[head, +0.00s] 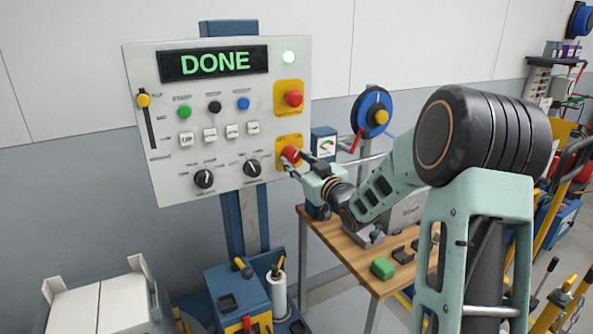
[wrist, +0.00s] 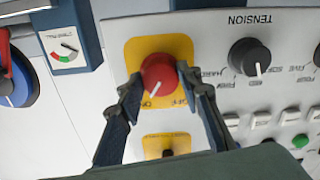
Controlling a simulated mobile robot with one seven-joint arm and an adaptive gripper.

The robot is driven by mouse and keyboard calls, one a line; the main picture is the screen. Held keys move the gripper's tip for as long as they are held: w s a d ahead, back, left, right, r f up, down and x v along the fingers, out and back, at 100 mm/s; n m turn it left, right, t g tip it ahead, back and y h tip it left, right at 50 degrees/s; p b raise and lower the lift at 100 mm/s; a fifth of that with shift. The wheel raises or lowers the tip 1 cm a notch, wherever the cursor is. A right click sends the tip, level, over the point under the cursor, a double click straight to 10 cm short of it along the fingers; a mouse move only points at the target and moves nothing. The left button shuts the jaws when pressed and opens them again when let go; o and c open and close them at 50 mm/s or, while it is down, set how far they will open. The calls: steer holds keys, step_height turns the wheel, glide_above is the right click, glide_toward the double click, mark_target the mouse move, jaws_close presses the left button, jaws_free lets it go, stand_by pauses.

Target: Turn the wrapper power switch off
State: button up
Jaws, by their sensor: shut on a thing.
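The wrapper control panel (head: 225,88) stands on a blue post, with a green DONE display (head: 215,63) and a lit green lamp. The power switch is a red rotary knob (head: 290,155) on a yellow plate at its lower right. My gripper (head: 289,164) reaches it from the right. In the wrist view, which is upside down, my gripper (wrist: 157,82) is shut on the knob (wrist: 160,72), one finger on each side. The knob's white pointer points down-left there, toward a small label that looks like ON. An OFF label sits to its right, partly beside a finger.
Another yellow plate with a red button (head: 294,99) sits above the knob. A black tension dial (wrist: 250,56) is close beside it. A wooden bench (head: 345,253) with small items stands below my arm. A blue reel (head: 372,112) is behind.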

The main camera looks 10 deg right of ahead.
steer(key=n+b, duration=0.2)
steer(key=b, duration=0.1)
steer(key=n+b, duration=0.1)
steer(key=b, duration=0.2)
steer(key=shift+f+n, duration=0.4)
steer(key=n+b, duration=0.4)
steer(key=b, duration=0.2)
steer(key=shift+r, duration=0.1)
steer(key=n+b, duration=0.4)
steer(key=b, duration=0.1)
steer(key=shift+r+n, duration=0.15)
steer(key=shift+n, duration=0.25)
steer(key=shift+d+r+n+b, duration=0.1)
steer(key=shift+r+n+b, duration=0.05)
steer(key=shift+n+b, duration=1.3)
steer(key=shift+r+n, duration=0.1)
steer(key=shift+n, duration=0.25)
steer(key=o, duration=1.2)
steer(key=shift+c, duration=0.2)
steer(key=v, duration=1.2)
